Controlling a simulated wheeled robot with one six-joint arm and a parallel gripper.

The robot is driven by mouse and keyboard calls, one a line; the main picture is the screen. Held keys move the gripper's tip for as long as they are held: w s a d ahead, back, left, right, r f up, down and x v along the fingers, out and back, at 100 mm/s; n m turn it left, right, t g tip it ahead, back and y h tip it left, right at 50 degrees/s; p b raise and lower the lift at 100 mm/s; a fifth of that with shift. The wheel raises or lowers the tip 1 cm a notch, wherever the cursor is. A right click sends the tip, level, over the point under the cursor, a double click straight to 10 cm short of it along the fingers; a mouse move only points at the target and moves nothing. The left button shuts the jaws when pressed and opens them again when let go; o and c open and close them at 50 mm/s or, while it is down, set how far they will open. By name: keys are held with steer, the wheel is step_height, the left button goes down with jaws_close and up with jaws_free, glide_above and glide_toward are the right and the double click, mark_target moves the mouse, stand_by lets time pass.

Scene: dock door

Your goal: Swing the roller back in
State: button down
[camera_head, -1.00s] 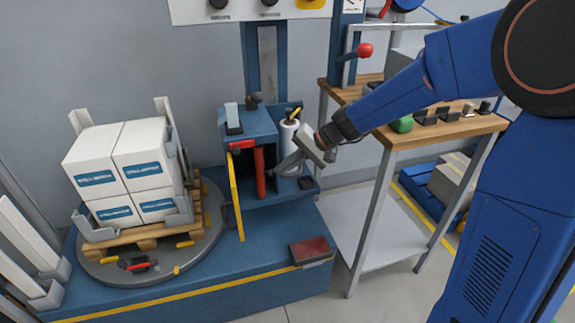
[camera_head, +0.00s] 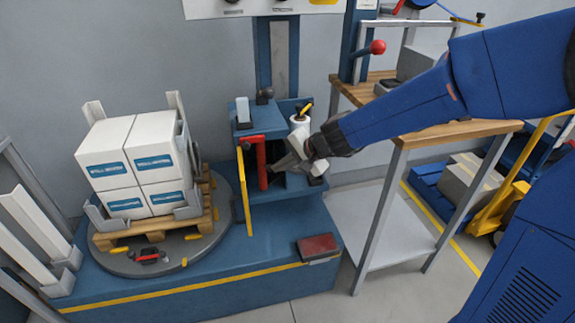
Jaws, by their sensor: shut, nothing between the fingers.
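The red upright roller (camera_head: 262,165) hangs from a short red arm at the front opening of the blue wrap carriage (camera_head: 261,121), close to a yellow-edged panel (camera_head: 244,190). My gripper (camera_head: 277,167) comes in from the right, its fingers shut with nothing between them. The fingertips are just right of the roller; I cannot tell whether they touch it. My gripper hides part of the carriage opening and the lower part of the white film roll (camera_head: 299,123).
White boxes (camera_head: 107,137) sit on a wooden pallet on the grey turntable (camera_head: 177,257) at left. A wooden-topped bench (camera_head: 455,131) stands right, under my arm. A dark red block (camera_head: 318,246) lies on the blue base. Bare floor is at front right.

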steer(key=w+a+m+t+h, duration=0.1)
steer(key=a, duration=0.6)
steer(key=shift+m, duration=0.4)
steer(key=shift+w, duration=0.15)
stand_by(0.4)
steer(key=shift+r, duration=0.1)
